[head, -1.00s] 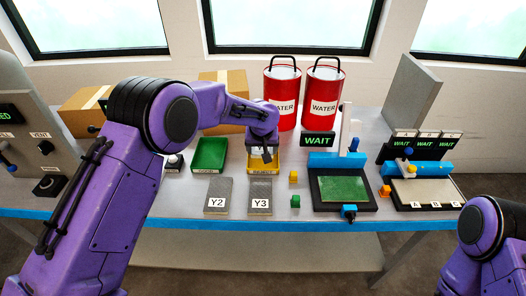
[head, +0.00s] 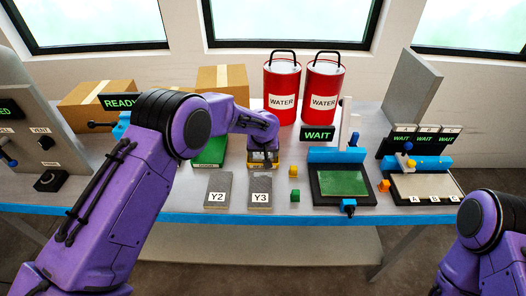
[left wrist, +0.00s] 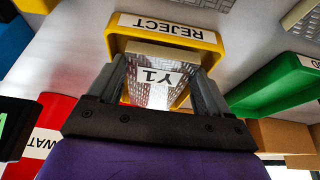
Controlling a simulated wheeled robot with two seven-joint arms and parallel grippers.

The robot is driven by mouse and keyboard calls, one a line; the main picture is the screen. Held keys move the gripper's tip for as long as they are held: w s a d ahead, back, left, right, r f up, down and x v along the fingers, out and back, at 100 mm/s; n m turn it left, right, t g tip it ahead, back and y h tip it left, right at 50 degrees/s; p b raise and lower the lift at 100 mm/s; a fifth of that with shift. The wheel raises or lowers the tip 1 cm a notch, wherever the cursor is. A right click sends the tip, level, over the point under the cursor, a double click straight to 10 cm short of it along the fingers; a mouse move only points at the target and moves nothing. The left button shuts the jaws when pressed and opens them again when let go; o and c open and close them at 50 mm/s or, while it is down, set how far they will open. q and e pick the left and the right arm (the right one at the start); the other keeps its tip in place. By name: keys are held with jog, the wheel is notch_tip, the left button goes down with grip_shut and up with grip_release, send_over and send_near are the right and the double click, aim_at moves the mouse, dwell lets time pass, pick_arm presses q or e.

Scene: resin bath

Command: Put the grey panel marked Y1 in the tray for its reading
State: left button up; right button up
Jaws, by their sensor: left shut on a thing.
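My left gripper (head: 263,150) is at the yellow tray (head: 262,165), behind the panel marked Y3. In the left wrist view, my gripper (left wrist: 160,95) is shut on the grey panel Y1 (left wrist: 155,97), whose label shows between the fingers. The yellow tray (left wrist: 214,68), labelled REJECT, surrounds the panel's far end there; I cannot tell whether the panel touches its floor. The green tray (head: 210,152) stands to the left, partly hidden by my arm. Only part of my right arm shows at the lower right; its gripper is out of view.
Grey panels Y2 (head: 217,188) and Y3 (head: 260,188) lie in front of the trays. Yellow (head: 293,171) and green (head: 294,195) blocks are to the right. Red water cans (head: 282,92) stand behind. A READY sign (head: 120,101) is at left.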

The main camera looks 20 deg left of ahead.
pick_arm(q)
jog(key=o, duration=1.1)
jog(key=shift+r, duration=0.2)
jog(key=b+v, duration=0.1)
jog(key=v, duration=1.2)
jog(key=shift+w, duration=0.15)
